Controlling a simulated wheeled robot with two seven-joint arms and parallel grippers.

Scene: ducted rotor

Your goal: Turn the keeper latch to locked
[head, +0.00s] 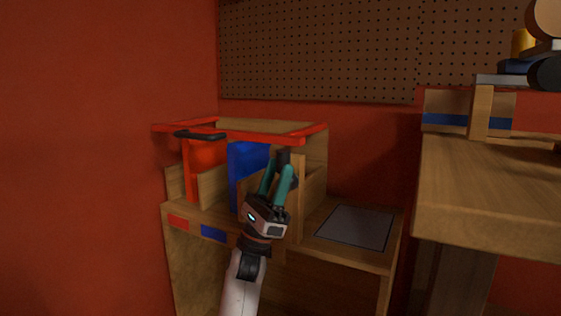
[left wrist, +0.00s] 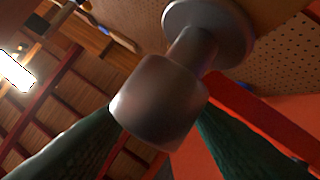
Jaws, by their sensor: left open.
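My left gripper (head: 279,170) is open, its teal fingers pointing up in front of the right part of a wooden housing (head: 313,160). In the left wrist view a grey metal knob (left wrist: 160,100) on a short stem with a round flange (left wrist: 215,25) lies between the spread fingertips of this gripper (left wrist: 158,118). I cannot tell whether the fingers touch it. The knob may be part of the keeper latch; its locked or unlocked position cannot be read. In the head view the fingers largely hide that spot. My right gripper is not in view.
A red frame (head: 240,133) with a black handle (head: 200,135) spans the housing top. A blue panel (head: 246,170) stands inside. A grey mat (head: 356,227) lies clear on the bench to the right. A higher wooden table (head: 490,200) stands further right. A pegboard (head: 318,50) is behind.

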